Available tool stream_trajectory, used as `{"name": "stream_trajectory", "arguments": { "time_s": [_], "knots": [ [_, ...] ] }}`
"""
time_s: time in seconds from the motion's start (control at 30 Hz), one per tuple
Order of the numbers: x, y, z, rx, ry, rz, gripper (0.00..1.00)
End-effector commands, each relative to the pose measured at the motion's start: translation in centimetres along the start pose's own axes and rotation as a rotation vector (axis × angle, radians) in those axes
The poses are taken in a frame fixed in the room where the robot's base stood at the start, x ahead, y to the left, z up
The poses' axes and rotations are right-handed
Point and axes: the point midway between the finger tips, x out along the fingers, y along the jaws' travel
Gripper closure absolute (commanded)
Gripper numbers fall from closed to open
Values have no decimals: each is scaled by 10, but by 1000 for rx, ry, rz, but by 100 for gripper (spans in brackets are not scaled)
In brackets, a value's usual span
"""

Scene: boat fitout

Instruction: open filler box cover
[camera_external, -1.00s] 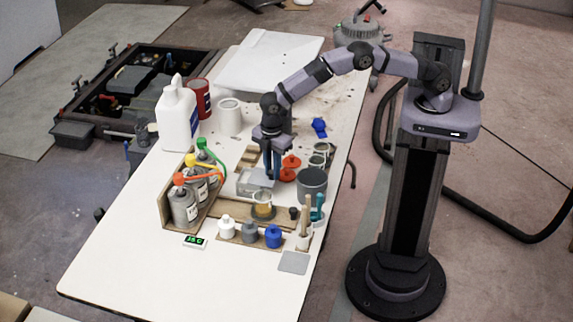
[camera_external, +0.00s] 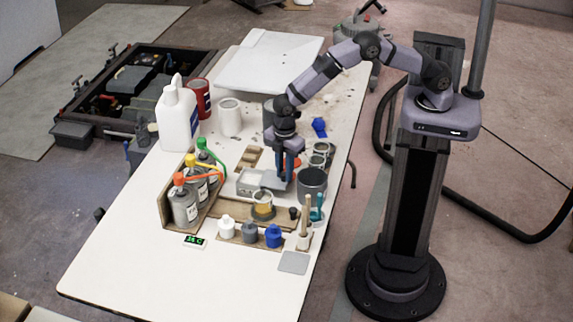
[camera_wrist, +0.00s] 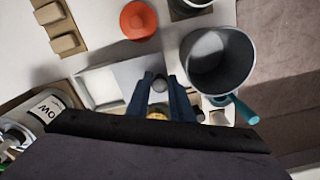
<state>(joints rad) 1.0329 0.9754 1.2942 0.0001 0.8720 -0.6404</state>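The filler box (camera_external: 248,184) is a light grey open-topped box on the table, and it also shows in the wrist view (camera_wrist: 97,87). Its flat grey cover (camera_external: 273,182) sits shifted to the right, with the left part of the box uncovered. In the wrist view the cover (camera_wrist: 132,70) carries a round grey knob (camera_wrist: 158,84). My gripper (camera_external: 285,176) points down over the cover; its blue fingers (camera_wrist: 159,80) are closed around the knob. Whether the cover still touches the box rim is hard to tell.
A dark grey pot (camera_external: 312,184) stands close to the right of the cover. An orange-red lid (camera_wrist: 138,20) lies behind. An amber cup (camera_external: 263,205) stands in front. Bottles with coloured caps (camera_external: 185,205) stand left in a wooden rack.

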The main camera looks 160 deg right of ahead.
Motion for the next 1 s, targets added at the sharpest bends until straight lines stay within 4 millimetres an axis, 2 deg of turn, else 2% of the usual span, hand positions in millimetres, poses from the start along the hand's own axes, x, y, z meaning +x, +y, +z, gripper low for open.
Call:
{"name": "stream_trajectory", "arguments": {
  "time_s": [0.47, 1.0],
  "knots": [
    [-6, 1, -1, 0, 2, 2, 66],
    [-68, 1, -1, 0, 3, 2, 66]
  ]
}}
